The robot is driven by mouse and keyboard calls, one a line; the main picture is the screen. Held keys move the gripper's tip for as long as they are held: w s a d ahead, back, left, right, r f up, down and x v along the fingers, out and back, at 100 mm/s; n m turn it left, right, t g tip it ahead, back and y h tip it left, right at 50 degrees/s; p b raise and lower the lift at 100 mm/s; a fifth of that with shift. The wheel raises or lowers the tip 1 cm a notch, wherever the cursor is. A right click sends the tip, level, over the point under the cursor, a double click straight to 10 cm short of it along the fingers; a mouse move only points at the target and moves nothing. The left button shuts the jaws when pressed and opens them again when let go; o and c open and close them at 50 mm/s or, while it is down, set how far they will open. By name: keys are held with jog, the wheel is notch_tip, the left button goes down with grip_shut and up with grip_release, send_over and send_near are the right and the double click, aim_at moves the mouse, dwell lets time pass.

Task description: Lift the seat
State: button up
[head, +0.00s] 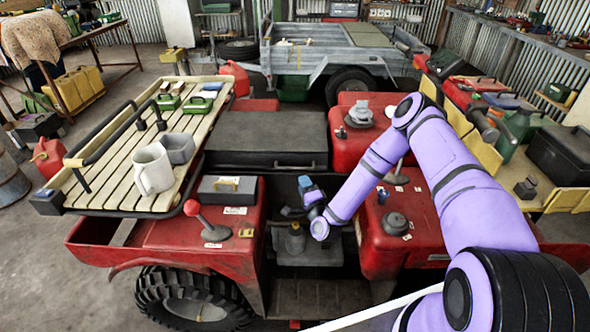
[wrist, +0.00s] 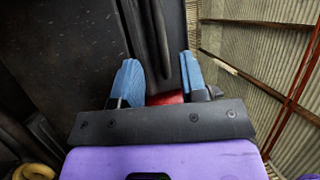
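The seat (head: 267,133) is a flat, dark, padded slab in the middle of the red quad, lying level. My gripper (head: 306,184) is just in front of and below its front edge, near the right corner. In the wrist view my gripper (wrist: 160,68) has its two blue fingers apart. A dark, raised edge (wrist: 153,40) runs down between them, beside a large dark surface that looks like the seat. A bit of red shows between the fingers. Whether either finger touches the edge cannot be told.
A red-knobbed lever (head: 192,209) and a grey case (head: 227,189) are left of my gripper. A trailer (head: 330,55) stands behind; a cluttered shelf (head: 490,160) is at right.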

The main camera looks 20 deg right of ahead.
aim_at(296, 168)
jog(key=x, duration=0.8)
jog(key=shift+w, duration=0.2)
jog(key=shift+c, duration=0.2)
grip_shut()
